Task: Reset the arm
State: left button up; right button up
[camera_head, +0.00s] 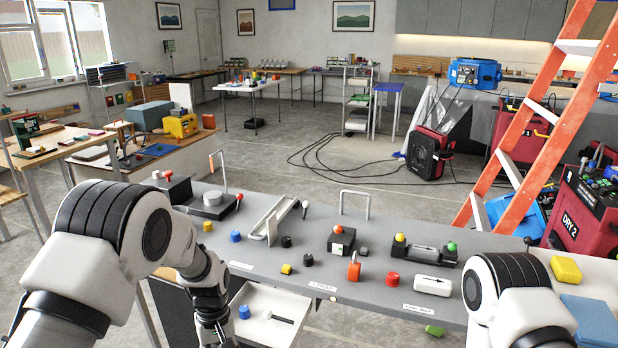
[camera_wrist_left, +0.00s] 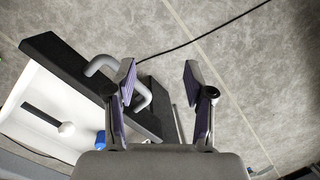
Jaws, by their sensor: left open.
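My left arm comes in from the left in the head view and bends down in front of the grey bench (camera_head: 335,283). My left gripper (camera_head: 217,338) hangs low beside an open white drawer (camera_head: 290,300), partly cut off by the lower edge. In the left wrist view my left gripper (camera_wrist_left: 160,78) is open, with nothing between its fingers.
In the drawer lie a blue cap (camera_head: 244,312) and a black rod with a pale knob (camera_wrist_left: 45,117). The bench holds several knobs, caps and a black box (camera_head: 341,240). An orange ladder (camera_head: 527,128) stands behind it at right. Bare floor (camera_wrist_left: 235,70) lies beyond my fingers.

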pick_arm(q)
jog(key=s+a+f+m, duration=0.1)
jog(key=s+f, duration=0.3)
jog(key=s, duration=0.6)
jog(key=s+a+f+m+t, duration=0.1)
jog(key=s+f, duration=0.4)
jog(key=s, duration=0.5)
jog(key=s+a+f+m+t, duration=0.1)
jog(key=s+a+f+m, duration=0.2)
jog(key=s, duration=0.7)
jog(key=shift+s+a+f, duration=0.25)
jog(key=shift+a+f, duration=0.35)
jog(key=shift+f, duration=0.3)
pick_arm(e)
jog(key=shift+s+r, duration=0.1)
jog(key=shift+s, duration=0.1)
